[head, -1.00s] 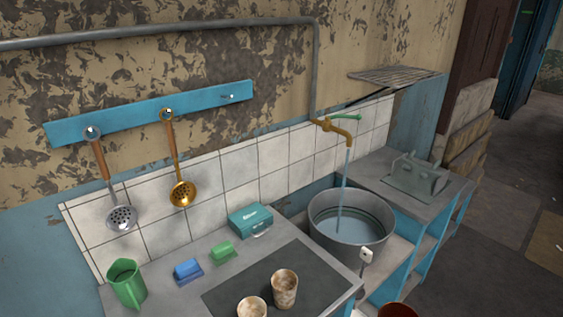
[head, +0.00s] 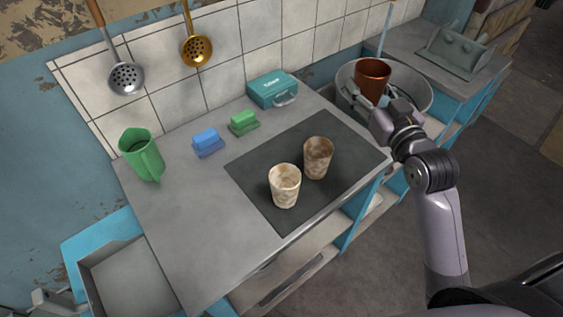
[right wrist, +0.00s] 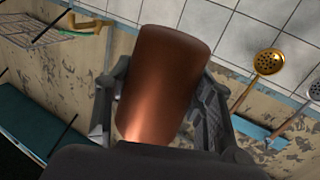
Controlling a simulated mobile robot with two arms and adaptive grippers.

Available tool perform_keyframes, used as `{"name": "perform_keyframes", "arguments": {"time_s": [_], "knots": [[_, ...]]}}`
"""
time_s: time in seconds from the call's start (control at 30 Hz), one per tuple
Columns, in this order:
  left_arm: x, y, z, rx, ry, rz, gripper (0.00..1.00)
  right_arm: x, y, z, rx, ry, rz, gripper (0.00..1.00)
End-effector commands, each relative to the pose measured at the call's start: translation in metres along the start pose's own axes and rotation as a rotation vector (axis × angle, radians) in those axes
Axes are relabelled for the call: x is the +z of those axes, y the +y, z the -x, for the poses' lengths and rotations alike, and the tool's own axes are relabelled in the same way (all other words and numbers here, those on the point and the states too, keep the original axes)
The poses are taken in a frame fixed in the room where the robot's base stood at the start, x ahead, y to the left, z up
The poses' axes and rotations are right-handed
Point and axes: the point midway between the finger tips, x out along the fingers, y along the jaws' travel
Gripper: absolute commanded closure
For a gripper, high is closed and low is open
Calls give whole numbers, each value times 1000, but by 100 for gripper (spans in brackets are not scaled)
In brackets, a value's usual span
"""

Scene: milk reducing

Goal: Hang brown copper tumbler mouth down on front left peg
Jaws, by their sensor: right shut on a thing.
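The brown copper tumbler (head: 373,80) is in my right gripper (head: 374,99), mouth up and slightly tilted, in front of or over the metal tub. In the right wrist view the tumbler (right wrist: 165,85) stands between the two fingers of the right gripper (right wrist: 163,100), which are shut on its sides. The grey rack with pegs (head: 455,50) stands on the counter at upper right, apart from the tumbler. Its single pegs are too small to tell apart clearly. My left gripper is not clearly seen.
Two mottled cups (head: 285,187) (head: 318,158) stand on the dark mat (head: 255,165). A green jug (head: 141,155), sponges (head: 208,143) and a teal box (head: 272,91) are on the left counter. Ladles hang on the wall.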

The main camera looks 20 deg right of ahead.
Motion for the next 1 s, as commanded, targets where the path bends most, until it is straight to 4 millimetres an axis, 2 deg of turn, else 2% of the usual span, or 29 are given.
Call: {"name": "perform_keyframes", "arguments": {"time_s": [0.07, 0.17, 0.5, 0.63, 0.87, 1.0], "knots": [[0, 0, -5, 0, 0, 0, 60, 1, 6, -3, 8, 2, -3, 79], [0, 1, -7, 1, 1, 1, 60, 14, 7, -4, 11, -3, -7, 79], [-2, 7, -19, 8, 5, 4, 60, 104, 1, -4, 11, -6, -5, 79], [-2, 7, -23, 8, 6, 3, 60, 133, -1, -4, 10, -4, -5, 79], [-1, 7, -25, 8, 6, 3, 60, 155, -2, -5, 10, 1, -4, 79], [-1, 6, -29, 6, 6, 2, 60, 176, -3, -4, 11, -2, -4, 79]]}}
